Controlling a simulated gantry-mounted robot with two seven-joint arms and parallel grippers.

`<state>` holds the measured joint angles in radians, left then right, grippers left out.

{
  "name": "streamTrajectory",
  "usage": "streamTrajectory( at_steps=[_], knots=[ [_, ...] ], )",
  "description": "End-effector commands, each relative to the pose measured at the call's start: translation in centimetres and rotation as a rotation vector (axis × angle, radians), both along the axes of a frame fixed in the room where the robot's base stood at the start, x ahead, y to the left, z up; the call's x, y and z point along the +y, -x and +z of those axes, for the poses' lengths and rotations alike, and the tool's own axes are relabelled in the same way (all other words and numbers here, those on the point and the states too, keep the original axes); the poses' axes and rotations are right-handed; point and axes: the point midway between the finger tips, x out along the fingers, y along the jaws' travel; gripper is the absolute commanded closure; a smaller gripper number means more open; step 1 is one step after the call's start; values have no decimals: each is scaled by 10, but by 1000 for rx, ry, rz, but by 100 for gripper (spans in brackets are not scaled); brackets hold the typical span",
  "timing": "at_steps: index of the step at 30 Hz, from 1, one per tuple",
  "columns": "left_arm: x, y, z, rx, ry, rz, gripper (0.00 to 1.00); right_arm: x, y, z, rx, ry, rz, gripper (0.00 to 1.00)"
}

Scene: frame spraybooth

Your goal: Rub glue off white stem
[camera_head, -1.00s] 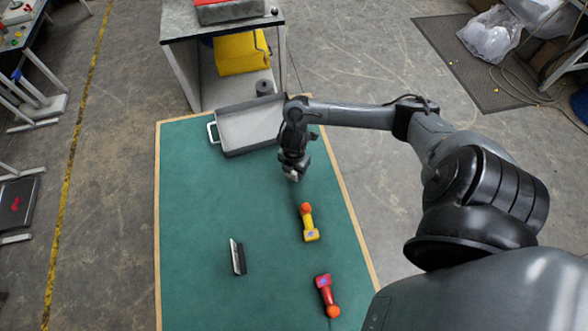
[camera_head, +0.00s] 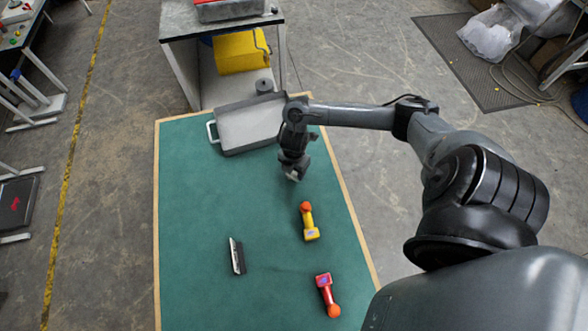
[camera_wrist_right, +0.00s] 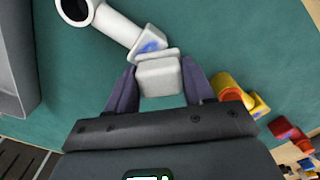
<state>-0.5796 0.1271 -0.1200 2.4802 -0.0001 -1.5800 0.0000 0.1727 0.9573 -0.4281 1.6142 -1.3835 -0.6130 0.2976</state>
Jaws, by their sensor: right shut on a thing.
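My right gripper (camera_wrist_right: 158,88) is shut on a pale grey block (camera_wrist_right: 159,78) between its two dark fingers. A white stem (camera_wrist_right: 112,30) lies just beyond the block in the right wrist view, with an open round end at top left and a square base with a blue patch (camera_wrist_right: 151,46). The block is right against or very close to that base; I cannot tell if they touch. In the head view my right gripper (camera_head: 294,172) hangs low over the mat below the tray, with a small pale bit at its tip; the white stem is hidden there.
A yellow stem (camera_head: 309,229) and a red stem (camera_head: 325,289) lie on the green mat (camera_head: 195,190). A black-and-white item (camera_head: 236,256) is at lower left. A grey tray (camera_head: 250,125) stands at the back.

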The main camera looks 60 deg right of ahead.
Motion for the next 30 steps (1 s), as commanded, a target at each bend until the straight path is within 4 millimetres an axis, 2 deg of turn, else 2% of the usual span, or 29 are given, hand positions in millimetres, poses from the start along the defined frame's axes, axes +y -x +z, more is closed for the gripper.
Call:
streamTrajectory(
  at_steps=[17, 30],
  knots=[
    [-3, 0, -6, 0, 13, 8, 15, -1, -1, -9, -1, 0, -1, 72],
    [0, 0, -15, 0, 1, 1, 15, -27, -19, -8, -2, 2, -1, 72]
  ],
)
